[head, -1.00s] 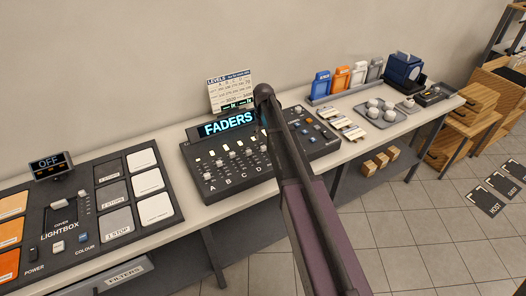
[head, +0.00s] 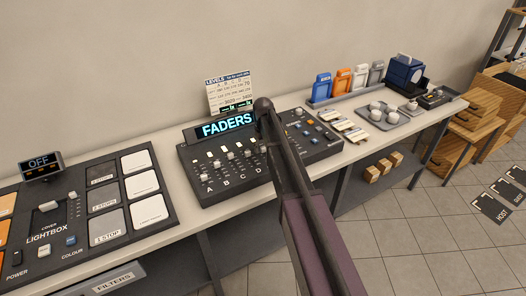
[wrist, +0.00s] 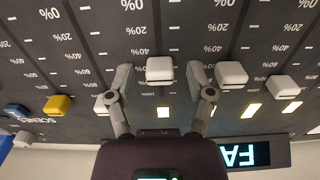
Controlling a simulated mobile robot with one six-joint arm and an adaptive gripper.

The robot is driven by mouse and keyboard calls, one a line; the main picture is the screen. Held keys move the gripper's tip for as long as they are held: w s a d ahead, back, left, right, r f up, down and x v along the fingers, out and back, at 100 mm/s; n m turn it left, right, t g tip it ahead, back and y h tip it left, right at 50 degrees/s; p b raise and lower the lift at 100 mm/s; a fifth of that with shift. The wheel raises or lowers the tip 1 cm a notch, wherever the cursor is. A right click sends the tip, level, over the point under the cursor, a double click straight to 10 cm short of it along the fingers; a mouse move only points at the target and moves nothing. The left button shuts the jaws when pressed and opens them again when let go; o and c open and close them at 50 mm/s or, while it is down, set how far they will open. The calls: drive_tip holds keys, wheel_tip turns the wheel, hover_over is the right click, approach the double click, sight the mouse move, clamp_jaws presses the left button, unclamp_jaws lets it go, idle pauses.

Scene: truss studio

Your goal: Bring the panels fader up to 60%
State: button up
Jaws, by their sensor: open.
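The fader console (head: 188,165) stands on the bench, with a lit display (head: 228,125) reading FADERS and rows of slider caps above letters. My gripper (wrist: 162,97) is open over it in the wrist view, its two fingers apart. A white fader cap (wrist: 160,69) sits between the fingers' lines, just beyond the tips, near the 40% to 60% marks. Another white cap (wrist: 231,74) is right of the right finger, and one more (wrist: 283,87) is further right. I cannot tell which cap is the panels fader. In the head view my arm hides the gripper and the console's middle.
A levels card (head: 229,93) stands behind the console. A lightbox panel (head: 80,199) lies to the left. Yellow (wrist: 58,105) and blue (wrist: 16,110) caps sit left of the gripper in the wrist view. White pieces (head: 343,124) and a tray (head: 386,122) lie on the right.

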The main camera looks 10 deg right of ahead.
drive_tip(key=shift+f, duration=0.15)
clamp_jaws()
drive_tip(key=shift+w+a, duration=0.1)
drive_tip(key=shift+w, duration=0.3)
unclamp_jaws()
drive_tip(key=shift+s, duration=0.15)
idle(0.3)
